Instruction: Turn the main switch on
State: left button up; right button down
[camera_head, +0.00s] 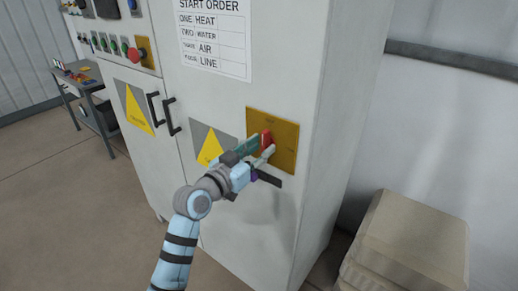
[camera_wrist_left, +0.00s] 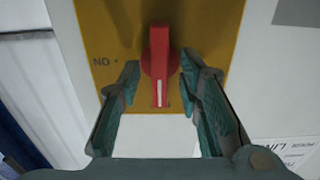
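The main switch is a red rotary handle (camera_head: 267,139) on a yellow plate (camera_head: 287,125) on the cabinet front. In the left wrist view, the red handle (camera_wrist_left: 160,60) stands lengthwise in the picture, its white line at the lower end. An upside-down ON mark (camera_wrist_left: 104,61) is printed left of it there. My left gripper (camera_head: 263,147) is at the switch. In the left wrist view my left gripper (camera_wrist_left: 160,72) has its fingers apart, one on each side of the handle. Small gaps seem to show; contact is unclear. My right gripper is not in view.
The grey cabinet (camera_head: 260,230) has dark door handles (camera_head: 162,115) and yellow warning triangles. A start order sheet (camera_head: 213,38) hangs above. A red button (camera_head: 134,54) is at upper left. Beige stacked blocks (camera_head: 410,245) stand at right, a bench (camera_head: 85,82) at far left.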

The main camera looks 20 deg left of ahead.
pick_arm(q)
grip_shut()
jog(key=shift+f, duration=0.1)
jog(key=m+b, duration=0.2)
jog(key=m, duration=0.1)
jog(key=shift+f+b, duration=0.1)
jog(key=shift+b, duration=0.2)
jog(key=m+b, duration=0.2)
jog(key=m, duration=0.2)
jog(key=m+b, duration=0.2)
jog(key=m, duration=0.3)
jog(key=shift+b, duration=0.35)
jog(key=m+b, duration=0.2)
jog(key=m, duration=0.3)
jog(key=shift+m, duration=0.4)
jog(key=shift+o, duration=0.8)
grip_release()
